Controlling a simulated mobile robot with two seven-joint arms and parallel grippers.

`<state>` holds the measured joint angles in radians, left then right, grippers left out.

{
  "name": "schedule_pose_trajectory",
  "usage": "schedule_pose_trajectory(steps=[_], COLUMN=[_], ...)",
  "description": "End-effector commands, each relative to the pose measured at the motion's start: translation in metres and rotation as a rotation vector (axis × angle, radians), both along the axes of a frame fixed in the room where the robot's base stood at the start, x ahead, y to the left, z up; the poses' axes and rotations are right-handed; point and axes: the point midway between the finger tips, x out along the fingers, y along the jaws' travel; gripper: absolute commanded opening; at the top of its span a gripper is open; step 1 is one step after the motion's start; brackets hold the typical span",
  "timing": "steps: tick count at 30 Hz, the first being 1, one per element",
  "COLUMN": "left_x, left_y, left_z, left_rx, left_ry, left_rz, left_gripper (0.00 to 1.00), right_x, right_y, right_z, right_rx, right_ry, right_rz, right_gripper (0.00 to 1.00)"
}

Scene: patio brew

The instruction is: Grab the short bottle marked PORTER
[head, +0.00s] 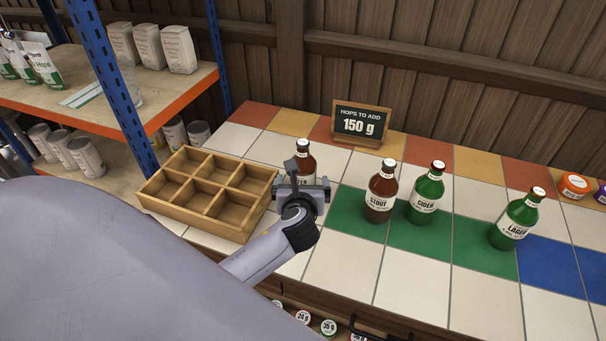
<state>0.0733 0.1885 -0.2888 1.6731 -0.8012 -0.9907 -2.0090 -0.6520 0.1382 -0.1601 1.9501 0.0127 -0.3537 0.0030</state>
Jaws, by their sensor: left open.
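A short brown bottle (308,165) with a white cap stands upright on the tiled counter, just behind my left gripper. Its label is mostly hidden by the gripper; only the ending "ER" shows, so I cannot read the whole word. My left gripper (303,170) is open and in front of this bottle in the head view. I cannot tell whether its fingers touch the bottle or are around it. My right gripper is out of view.
A wooden six-slot crate (237,237) stands empty left of the gripper. To the right stand a brown STOUT bottle (381,192), a green CIDER bottle (427,192) and a green LAGER bottle (517,219). A sign (360,124) reading "150 g" stands behind. Front tiles are clear.

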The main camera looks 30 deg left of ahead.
Motion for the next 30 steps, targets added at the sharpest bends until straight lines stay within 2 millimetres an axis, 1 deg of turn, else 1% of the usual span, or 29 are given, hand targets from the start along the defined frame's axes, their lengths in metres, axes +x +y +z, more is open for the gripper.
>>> schedule_pose_trajectory(steps=[12, 16, 23, 26, 27, 29, 30], left_x=[0.038, 0.044, 0.044, 0.044, 0.044, 0.044, 0.044], left_y=[0.023, 0.026, 0.026, 0.026, 0.026, 0.026, 0.026], left_z=[-0.015, -0.017, -0.017, -0.017, -0.017, -0.017, -0.017], left_rx=[-0.002, -0.003, -0.003, -0.003, -0.003, -0.003, -0.003], left_ry=[0.000, -0.002, -0.001, -0.001, -0.001, -0.001, -0.001], left_rz=[0.001, 0.000, 0.000, 0.000, 0.000, 0.000, 0.000], left_gripper=[1.00, 1.00, 1.00, 0.71, 0.58, 0.38, 0.25], right_x=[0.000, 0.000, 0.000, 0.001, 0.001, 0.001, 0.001], right_y=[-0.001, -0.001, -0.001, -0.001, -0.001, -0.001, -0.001], right_z=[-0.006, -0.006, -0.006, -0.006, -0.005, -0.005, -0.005], right_rx=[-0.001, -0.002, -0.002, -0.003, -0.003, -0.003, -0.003], right_ry=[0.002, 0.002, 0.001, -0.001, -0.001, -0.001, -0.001], right_rz=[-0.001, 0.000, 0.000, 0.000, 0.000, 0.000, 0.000], right_gripper=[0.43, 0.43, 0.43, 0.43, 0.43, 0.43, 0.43])
